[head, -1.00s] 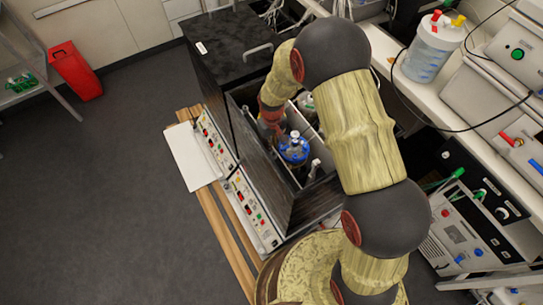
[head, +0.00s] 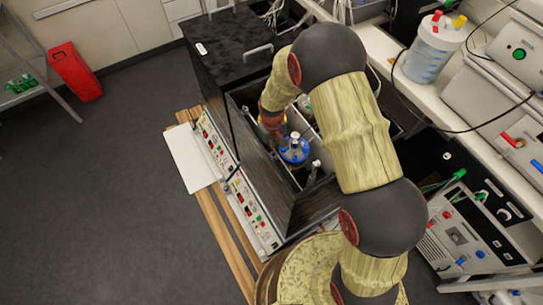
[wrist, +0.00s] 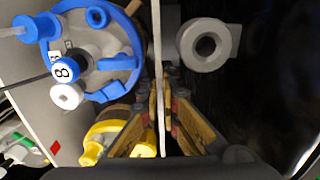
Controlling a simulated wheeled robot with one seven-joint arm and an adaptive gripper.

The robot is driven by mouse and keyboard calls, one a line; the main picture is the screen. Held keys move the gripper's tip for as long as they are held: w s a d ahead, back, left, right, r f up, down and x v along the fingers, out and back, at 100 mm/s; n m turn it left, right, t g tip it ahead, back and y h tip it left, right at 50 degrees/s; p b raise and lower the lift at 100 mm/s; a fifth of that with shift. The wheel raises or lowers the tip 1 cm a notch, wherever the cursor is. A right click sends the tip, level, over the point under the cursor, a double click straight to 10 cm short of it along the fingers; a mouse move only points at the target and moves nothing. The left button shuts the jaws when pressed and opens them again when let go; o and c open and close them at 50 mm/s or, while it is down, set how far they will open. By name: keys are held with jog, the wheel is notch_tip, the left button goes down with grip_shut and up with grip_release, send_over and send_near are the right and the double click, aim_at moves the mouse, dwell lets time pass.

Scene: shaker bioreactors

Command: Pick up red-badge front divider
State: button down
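A thin pale divider (wrist: 158,50) stands on edge in the wrist view and runs down the middle of the picture. My gripper (wrist: 163,92) has one yellow-brown finger on each side of it, with the tips close to its faces. I cannot tell whether both tips touch it. No red badge can be made out on the divider. In the head view my gripper (head: 270,120) reaches down into the open dark box, and its fingertips are hidden.
A blue-capped vessel marked 8 (wrist: 95,55) stands left of the divider; its blue top (head: 293,149) also shows in the head view. A yellow-capped part (wrist: 103,140) is beside my left finger. A grey ring-shaped fitting (wrist: 205,45) is at right. The dark box wall (head: 268,178) borders the space.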

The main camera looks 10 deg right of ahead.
jog(key=shift+r, duration=0.2)
notch_tip(320, 180, up, 29)
jog(key=p, duration=0.8)
dwell(0.4)
